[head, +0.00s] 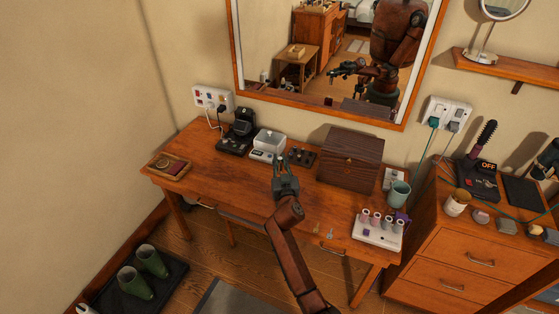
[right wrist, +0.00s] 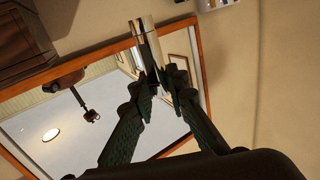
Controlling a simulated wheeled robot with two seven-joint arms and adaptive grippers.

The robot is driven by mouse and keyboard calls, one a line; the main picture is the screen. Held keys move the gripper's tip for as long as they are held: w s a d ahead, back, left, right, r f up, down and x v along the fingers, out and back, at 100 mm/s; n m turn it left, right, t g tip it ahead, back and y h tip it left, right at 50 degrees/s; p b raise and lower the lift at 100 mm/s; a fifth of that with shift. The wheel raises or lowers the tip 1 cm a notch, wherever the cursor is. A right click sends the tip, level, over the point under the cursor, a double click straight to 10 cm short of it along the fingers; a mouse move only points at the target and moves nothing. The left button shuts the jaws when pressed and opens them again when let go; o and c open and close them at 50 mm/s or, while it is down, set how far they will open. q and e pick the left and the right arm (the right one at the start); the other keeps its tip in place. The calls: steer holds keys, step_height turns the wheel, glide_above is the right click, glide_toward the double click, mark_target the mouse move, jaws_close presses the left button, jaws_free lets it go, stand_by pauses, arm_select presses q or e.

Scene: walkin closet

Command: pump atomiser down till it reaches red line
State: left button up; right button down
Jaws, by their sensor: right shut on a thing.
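My right gripper (head: 284,166) reaches in over the middle of the wooden desk (head: 240,185). In the right wrist view its two fingers (right wrist: 162,76) close on a slim upright-looking cylinder with a shiny metallic end, which I take to be the atomiser (right wrist: 143,25). The metallic end sticks out past the fingertips. The fingers hide much of its body, and I cannot make out a red line on it. In the head view the held thing is too small to tell clearly. My left gripper is in neither view.
A wooden box (head: 350,158), a white-topped device (head: 268,142) and a black device (head: 239,132) stand at the desk's back. A mirror (head: 300,105) hangs behind. The desk's left-middle is clear.

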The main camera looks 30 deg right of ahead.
mark_target(280, 171)
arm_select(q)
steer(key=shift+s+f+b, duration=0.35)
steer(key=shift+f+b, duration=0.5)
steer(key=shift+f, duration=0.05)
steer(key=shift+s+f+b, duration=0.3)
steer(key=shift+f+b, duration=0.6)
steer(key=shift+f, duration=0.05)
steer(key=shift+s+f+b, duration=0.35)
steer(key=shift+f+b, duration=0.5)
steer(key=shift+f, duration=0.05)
arm_select(e)
steer(key=shift+f, duration=3.3)
arm_select(q)
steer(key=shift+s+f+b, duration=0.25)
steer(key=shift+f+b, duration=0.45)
steer(key=shift+b, duration=0.05)
arm_select(e)
steer(key=shift+f, duration=0.7)
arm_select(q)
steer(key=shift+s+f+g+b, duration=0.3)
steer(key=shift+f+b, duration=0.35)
arm_select(e)
steer(key=shift+s+f, duration=0.1)
steer(key=shift+f, duration=0.9)
arm_select(q)
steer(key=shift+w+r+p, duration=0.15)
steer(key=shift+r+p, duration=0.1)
steer(key=shift+p, duration=0.05)
arm_select(e)
steer(key=shift+r, duration=0.25)
